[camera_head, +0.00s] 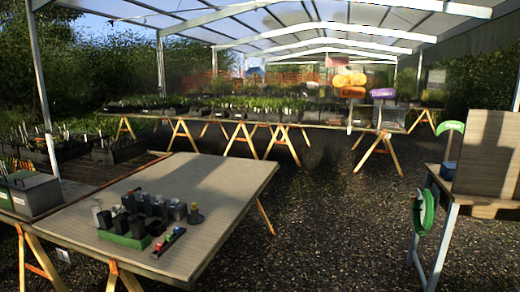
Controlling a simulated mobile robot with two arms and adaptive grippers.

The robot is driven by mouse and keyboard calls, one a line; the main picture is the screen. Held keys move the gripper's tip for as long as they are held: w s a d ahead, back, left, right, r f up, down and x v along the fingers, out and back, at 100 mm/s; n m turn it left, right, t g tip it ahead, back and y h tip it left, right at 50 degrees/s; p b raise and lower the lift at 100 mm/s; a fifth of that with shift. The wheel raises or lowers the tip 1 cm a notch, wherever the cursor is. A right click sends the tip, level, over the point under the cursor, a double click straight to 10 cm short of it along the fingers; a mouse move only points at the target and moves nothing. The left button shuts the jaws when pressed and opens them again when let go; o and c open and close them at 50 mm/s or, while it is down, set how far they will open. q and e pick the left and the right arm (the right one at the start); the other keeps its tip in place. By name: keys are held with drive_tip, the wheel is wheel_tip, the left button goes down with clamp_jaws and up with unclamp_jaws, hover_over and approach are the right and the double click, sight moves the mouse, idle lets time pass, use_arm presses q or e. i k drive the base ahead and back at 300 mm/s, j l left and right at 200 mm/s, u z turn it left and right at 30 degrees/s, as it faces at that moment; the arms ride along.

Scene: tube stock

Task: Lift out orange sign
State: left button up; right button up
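An orange sign (351,92) with dark lettering stands among the plants at the far bench, right of the picture's middle. Another orange rounded shape (342,80) is just above it and partly overlaps it; I cannot tell whether they are separate signs. A purple sign (382,93) stands close to the right. A pale reddish sign (337,61) shows higher up behind. A thin post runs down below the orange sign; what holds it is unclear at this distance. Neither of my grippers is in view.
A near table (215,190) holds several dark pots (130,200) and a green tray (124,239). A long trestle bench (225,122) with plants runs across the back. A side table (487,205) at right has a green sign (450,126) and hose (423,208). Gravel floor (320,215) between is clear.

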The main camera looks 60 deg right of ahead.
sight(352, 93)
drive_tip(key=i+l+z, duration=0.15)
drive_tip(key=l+z, duration=0.2)
drive_tip(key=l, duration=0.15)
drive_tip(key=i+l+z, duration=0.2)
drive_tip(key=l+z, duration=0.15)
drive_tip(key=l, duration=0.15)
drive_tip(key=i+l+z, duration=0.65)
drive_tip(key=l, duration=0.15)
drive_tip(key=i+l+z, duration=0.6)
drive_tip(key=i, duration=0.25)
drive_tip(key=i+l+z, duration=0.25)
drive_tip(key=i, duration=0.15)
drive_tip(key=i+z, duration=0.3)
drive_tip(key=i, duration=0.15)
drive_tip(key=i+j+z, duration=0.1)
drive_tip(key=i, duration=2)
drive_tip(key=i+z, duration=0.2)
drive_tip(key=i, duration=0.45)
drive_tip(key=i+j+z, duration=0.2)
drive_tip(key=i, duration=0.4)
drive_tip(key=i+j+z, duration=0.15)
drive_tip(key=i, duration=0.5)
drive_tip(key=i+l+z, duration=0.55)
drive_tip(key=i+z, duration=0.3)
drive_tip(key=i, duration=0.2)
drive_tip(key=i+l, duration=0.25)
drive_tip(key=l, duration=0.1)
